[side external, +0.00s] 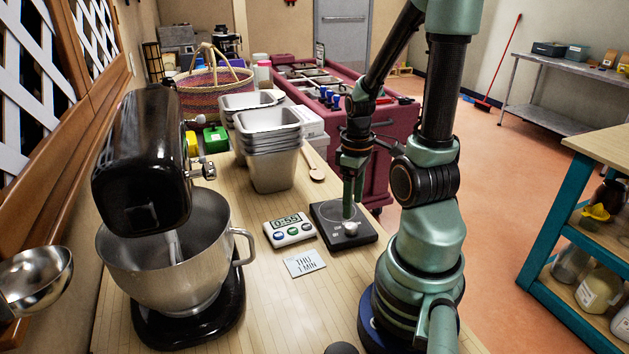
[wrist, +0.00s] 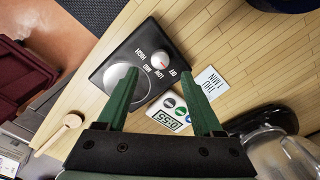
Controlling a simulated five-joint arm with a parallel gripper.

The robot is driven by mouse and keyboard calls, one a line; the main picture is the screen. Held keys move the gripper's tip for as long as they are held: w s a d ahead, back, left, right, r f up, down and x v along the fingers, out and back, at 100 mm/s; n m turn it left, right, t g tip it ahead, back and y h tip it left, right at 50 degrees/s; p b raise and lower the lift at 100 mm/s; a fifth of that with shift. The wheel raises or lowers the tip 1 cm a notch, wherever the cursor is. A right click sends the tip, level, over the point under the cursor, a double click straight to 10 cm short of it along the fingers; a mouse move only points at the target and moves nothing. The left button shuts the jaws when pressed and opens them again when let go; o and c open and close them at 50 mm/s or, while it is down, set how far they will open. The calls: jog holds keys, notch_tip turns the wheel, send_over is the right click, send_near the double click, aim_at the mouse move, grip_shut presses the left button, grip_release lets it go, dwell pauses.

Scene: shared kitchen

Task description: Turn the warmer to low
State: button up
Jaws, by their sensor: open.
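The warmer (side external: 343,232) is a flat black unit with a round plate and a pale knob (side external: 351,229) near its front edge. In the wrist view the warmer (wrist: 137,68) carries the labels HIGH, MID, LOW and OFF around the knob (wrist: 160,62). A red mark shows on the knob; I cannot surely tell which label it faces. My gripper (side external: 350,208) points down over the warmer, close to the knob. In the wrist view its green fingers (wrist: 160,74) are apart with nothing between them, and the knob shows just beyond the gap between their tips.
A white timer (side external: 290,229) reading 0:55 stands left of the warmer. A card (side external: 304,263) reading "THU 1 MIN" lies in front of it. A stand mixer (side external: 150,165) with a steel bowl is at left. Stacked metal pans (side external: 272,150) and a wooden spoon (side external: 314,165) are behind.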

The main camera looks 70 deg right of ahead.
aim_at(351, 225)
jog(key=shift+f, duration=3.05)
grip_shut()
